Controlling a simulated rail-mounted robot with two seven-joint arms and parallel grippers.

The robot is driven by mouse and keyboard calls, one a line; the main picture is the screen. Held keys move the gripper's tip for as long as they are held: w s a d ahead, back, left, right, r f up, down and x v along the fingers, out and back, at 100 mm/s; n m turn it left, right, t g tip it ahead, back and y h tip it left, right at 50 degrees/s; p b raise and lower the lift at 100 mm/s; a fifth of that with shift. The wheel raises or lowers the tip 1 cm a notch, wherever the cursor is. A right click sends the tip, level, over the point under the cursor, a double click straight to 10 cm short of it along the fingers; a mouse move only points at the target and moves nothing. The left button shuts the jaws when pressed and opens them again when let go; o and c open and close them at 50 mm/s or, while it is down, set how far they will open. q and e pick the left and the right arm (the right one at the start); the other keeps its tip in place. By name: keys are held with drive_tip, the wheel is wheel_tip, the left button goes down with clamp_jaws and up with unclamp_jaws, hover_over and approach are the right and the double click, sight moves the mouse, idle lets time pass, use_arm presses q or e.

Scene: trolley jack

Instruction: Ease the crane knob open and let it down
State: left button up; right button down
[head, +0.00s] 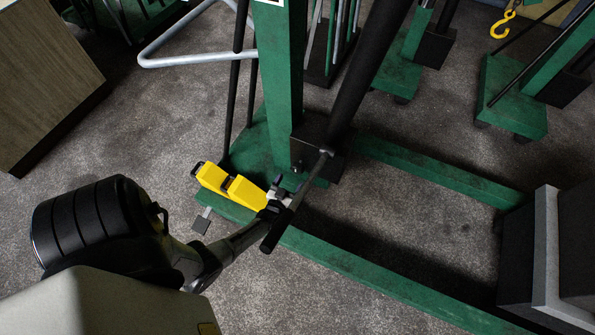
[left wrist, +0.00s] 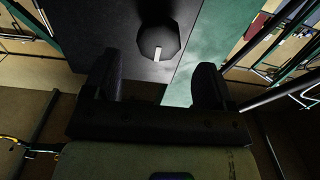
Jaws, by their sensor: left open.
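The crane knob (left wrist: 159,42) is a dark, many-sided knob with a white mark, in the left wrist view. It stands out from a dark block beside a green surface. My left gripper (left wrist: 155,84) is open, its two black fingers either side of the line to the knob. The knob shows beyond the gap, and I see no clear contact. In the head view my left gripper (head: 284,186) is small, low by the foot of the green crane post (head: 283,70). The knob is hard to make out there. My right gripper is not in view.
Green legs (head: 440,175) run right along the floor toward a dark block (head: 545,255). Grey floor lies between the legs.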

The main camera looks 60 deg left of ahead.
sight(296, 172)
use_arm(q)
drive_tip(key=b+x, duration=0.2)
drive_tip(key=x, duration=0.3)
drive_tip(key=shift+w+f, duration=0.1)
drive_tip(key=shift+f, duration=0.05)
drive_tip(key=shift+x, duration=0.9)
drive_tip(key=c, duration=0.9)
